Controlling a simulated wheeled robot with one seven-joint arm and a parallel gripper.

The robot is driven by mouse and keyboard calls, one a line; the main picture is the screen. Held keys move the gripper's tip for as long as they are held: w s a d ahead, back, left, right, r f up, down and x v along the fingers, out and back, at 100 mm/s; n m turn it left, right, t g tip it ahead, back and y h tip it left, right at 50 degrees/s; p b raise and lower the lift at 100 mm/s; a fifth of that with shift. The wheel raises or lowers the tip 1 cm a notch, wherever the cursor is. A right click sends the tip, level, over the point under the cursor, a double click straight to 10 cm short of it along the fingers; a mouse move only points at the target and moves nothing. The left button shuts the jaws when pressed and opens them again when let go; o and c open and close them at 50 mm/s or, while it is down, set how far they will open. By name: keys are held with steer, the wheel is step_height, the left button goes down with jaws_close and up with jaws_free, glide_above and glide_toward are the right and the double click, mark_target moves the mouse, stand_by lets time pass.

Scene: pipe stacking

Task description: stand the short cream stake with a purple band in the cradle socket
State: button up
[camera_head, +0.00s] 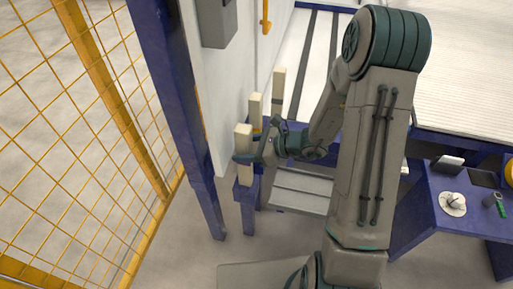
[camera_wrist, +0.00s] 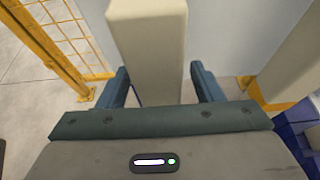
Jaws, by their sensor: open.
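Three cream stakes stand upright in a row at the blue stand by the wall in the head view: a near one (camera_head: 243,143), a middle one (camera_head: 255,106) and a far one (camera_head: 278,88). I cannot make out a purple band on any of them. My gripper (camera_head: 249,159) is at the near stake. In the wrist view my gripper (camera_wrist: 160,88) is open, with its blue fingers on either side of a cream stake (camera_wrist: 150,45). A gap shows beside the right finger; contact on the left is unclear. I cannot pick out the cradle socket; stake bases are hidden.
A blue post (camera_head: 180,110) and yellow mesh fence (camera_head: 80,100) stand left of the stakes, close by. A white wall (camera_head: 215,110) is just behind. A blue table (camera_head: 450,220) with small parts is at right. Another stake (camera_wrist: 302,60) stands right in the wrist view.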

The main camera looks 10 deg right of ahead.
mark_target(240, 127)
steer(key=shift+a+f, duration=0.1)
steer(key=shift+a, duration=0.1)
steer(key=c, duration=1.3)
steer(key=shift+r+p, duration=3.45)
steer(key=shift+r, duration=1)
steer(key=shift+w, duration=0.1)
